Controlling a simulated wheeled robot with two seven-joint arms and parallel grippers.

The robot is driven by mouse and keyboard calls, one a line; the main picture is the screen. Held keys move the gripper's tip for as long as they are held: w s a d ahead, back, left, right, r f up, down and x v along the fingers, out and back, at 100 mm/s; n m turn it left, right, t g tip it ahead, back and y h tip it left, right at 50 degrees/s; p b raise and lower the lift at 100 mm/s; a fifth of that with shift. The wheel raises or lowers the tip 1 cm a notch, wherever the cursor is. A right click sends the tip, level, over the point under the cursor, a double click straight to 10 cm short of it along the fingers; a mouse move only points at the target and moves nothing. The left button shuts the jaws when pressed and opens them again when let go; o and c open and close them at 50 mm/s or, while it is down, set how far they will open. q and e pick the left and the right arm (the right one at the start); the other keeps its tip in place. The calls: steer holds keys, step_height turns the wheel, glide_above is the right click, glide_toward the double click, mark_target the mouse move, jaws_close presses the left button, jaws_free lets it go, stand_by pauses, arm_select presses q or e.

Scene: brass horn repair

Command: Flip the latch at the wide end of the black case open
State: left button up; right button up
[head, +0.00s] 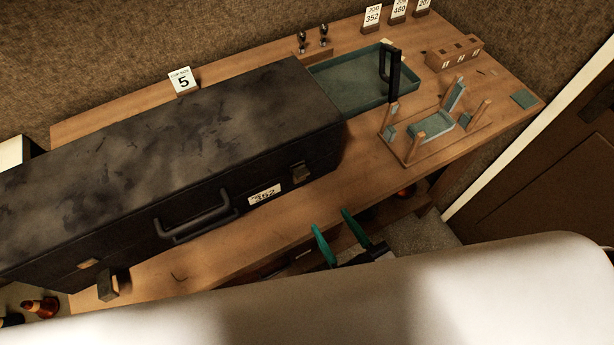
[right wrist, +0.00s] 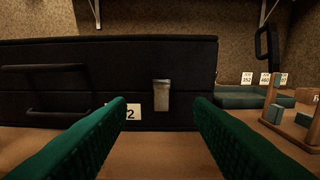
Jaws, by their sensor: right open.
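The long black case (head: 190,130) lies closed on the wooden bench, its front side with a handle facing me. A latch (head: 300,172) sits near the right end of that front. It looks flat against the case, across the lid seam. In the right wrist view the same latch (right wrist: 161,95) stands upright between the fingertips, farther off. I cannot tell for sure which end is wider. My right gripper (head: 331,220), with green fingers, is open and empty in front of the case, apart from it. My left gripper is not in view.
A number card (head: 264,194) is on the case front beside the right latch. The bench strip before the case is mostly clear.

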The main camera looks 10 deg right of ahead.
mark_target(304, 177)
steer(key=p+x, duration=0.2)
steer(key=x, duration=0.7)
steer(key=shift+w+d, duration=0.1)
steer(key=shift+w, duration=0.05)
steer(key=shift+w+a+f, duration=0.1)
steer(key=shift+w+a, duration=0.1)
steer(key=shift+w, duration=0.5)
steer(key=shift+c, duration=0.4)
steer(key=c, duration=0.9)
steer(key=shift+f, duration=0.1)
